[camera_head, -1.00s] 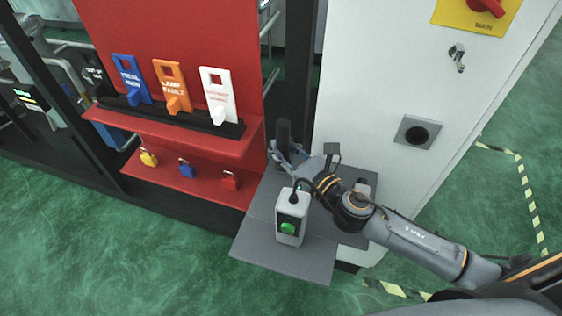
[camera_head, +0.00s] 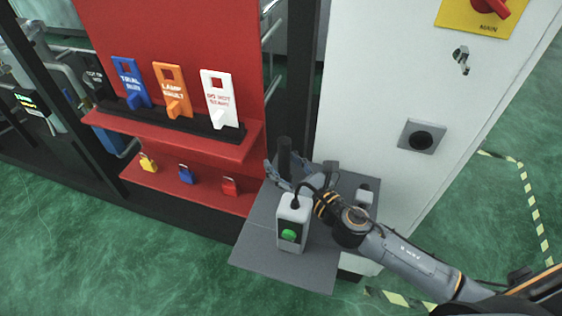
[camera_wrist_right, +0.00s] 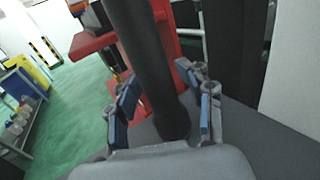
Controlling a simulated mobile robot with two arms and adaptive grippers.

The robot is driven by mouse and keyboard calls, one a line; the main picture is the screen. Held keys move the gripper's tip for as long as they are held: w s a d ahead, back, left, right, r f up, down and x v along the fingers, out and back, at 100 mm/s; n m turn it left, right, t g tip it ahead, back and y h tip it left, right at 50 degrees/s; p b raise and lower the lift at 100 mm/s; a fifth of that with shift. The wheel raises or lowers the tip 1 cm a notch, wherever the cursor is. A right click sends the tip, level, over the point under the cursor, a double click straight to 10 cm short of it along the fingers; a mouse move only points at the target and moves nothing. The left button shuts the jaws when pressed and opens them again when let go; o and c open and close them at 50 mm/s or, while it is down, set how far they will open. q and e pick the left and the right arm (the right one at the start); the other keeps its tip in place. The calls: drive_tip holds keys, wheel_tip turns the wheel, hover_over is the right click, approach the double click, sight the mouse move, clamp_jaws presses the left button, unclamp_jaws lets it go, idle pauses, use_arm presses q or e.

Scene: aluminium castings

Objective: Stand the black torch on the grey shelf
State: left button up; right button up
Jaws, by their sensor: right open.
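The black torch (camera_head: 284,157) is upright at the back of the grey shelf (camera_head: 285,268), beside the red panel. In the right wrist view the torch (camera_wrist_right: 148,55) runs down between my right gripper's blue-padded fingers (camera_wrist_right: 165,108). Its lower end appears to meet the grey surface, though I cannot be sure of contact. My right gripper (camera_head: 286,180) is open around the torch, with gaps visible between torch and pads. Part of the torch's lower end is hidden in the head view. My left gripper is not in view.
A small grey item (camera_head: 364,194) is at the shelf's right. The white cabinet (camera_head: 380,80) and red tag board (camera_head: 195,40) border the shelf. The shelf's front is clear.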

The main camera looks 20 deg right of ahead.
drive_tip(key=shift+r, duration=0.2)
drive_tip(key=b+v, duration=0.2)
drive_tip(key=v, duration=0.3)
drive_tip(key=b+v, duration=0.1)
drive_tip(key=v, duration=0.4)
drive_tip(key=shift+s+d+f+b, duration=0.1)
drive_tip(key=shift+s+f+b, duration=0.1)
drive_tip(key=shift+s+b, duration=0.2)
drive_tip(key=shift+s+d+r, duration=0.2)
drive_tip(key=shift+s+d, duration=0.05)
drive_tip(key=shift+s, duration=0.3)
